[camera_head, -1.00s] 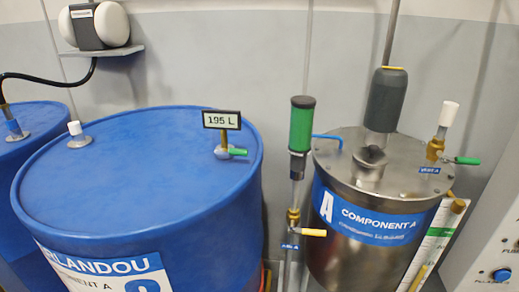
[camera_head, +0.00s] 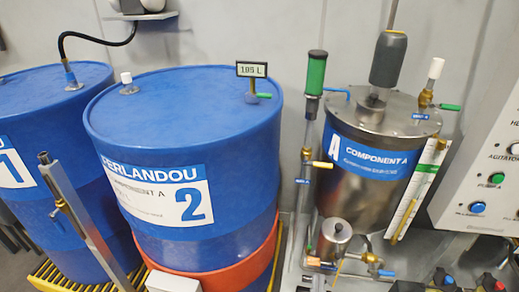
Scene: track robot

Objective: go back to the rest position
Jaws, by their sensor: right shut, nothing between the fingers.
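My right gripper is shut and empty. It is hard to make out, and I cannot place its fingertips exactly. It is not seen touching the drums or the tank. My left gripper is not in view.
Blue drum 2 (camera_head: 240,140) stands centre left in a red band, with drum 1 (camera_head: 30,100) farther left. A steel Component A tank (camera_head: 350,190) stands right of centre. A control panel (camera_head: 480,170) is at the right. A slanted metal tube (camera_head: 85,220) crosses the lower left.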

